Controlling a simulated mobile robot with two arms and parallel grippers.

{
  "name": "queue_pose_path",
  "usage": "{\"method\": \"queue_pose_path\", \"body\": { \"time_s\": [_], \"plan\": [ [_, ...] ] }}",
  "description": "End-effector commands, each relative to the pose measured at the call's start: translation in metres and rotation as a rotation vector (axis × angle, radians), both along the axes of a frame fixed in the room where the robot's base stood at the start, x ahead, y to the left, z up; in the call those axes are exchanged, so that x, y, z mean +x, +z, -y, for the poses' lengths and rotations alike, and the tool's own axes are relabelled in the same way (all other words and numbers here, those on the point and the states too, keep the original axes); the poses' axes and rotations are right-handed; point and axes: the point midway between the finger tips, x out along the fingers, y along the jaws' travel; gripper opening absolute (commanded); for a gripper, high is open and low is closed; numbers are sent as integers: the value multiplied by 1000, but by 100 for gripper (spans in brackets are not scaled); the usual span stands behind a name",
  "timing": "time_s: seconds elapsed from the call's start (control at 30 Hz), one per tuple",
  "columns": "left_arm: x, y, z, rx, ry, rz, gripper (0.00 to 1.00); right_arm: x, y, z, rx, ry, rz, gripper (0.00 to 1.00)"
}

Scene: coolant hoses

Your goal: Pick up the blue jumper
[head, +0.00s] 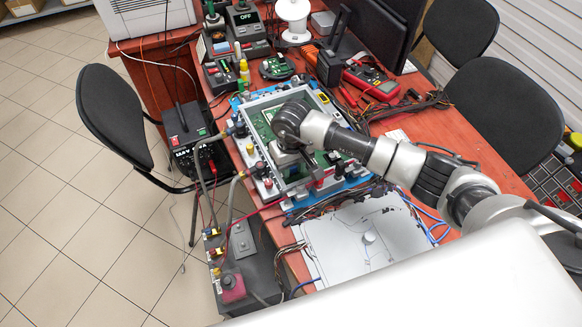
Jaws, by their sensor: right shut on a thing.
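My right arm reaches in from the right over a framed green circuit board (262,124) in a blue-edged fixture (356,180). My right gripper (316,177) is low over the near part of the board. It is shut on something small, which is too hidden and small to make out. I cannot pick out the blue jumper for certain; blue wires (432,232) lie on the table to the right of a grey panel. My left gripper is not in view.
A grey panel (345,245) and dark cable bundles lie in front of the fixture. A red multimeter (372,82), a white spool (293,18) and control boxes (243,20) stand behind. A black power unit (190,130) is left. Black chairs (112,115) flank the table.

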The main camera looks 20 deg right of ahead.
Motion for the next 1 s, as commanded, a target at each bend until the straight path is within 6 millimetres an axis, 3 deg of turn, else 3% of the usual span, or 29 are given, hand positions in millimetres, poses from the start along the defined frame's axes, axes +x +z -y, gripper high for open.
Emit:
{"method": "queue_pose_path", "body": {
  "time_s": [0.23,0.63,1.0],
  "plan": [
    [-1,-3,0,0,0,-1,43,1,15,0,0,1,5,7],
    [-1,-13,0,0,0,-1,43,1,88,0,-1,0,3,7],
    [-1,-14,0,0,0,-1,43,0,101,0,0,1,0,7]
  ]
}}
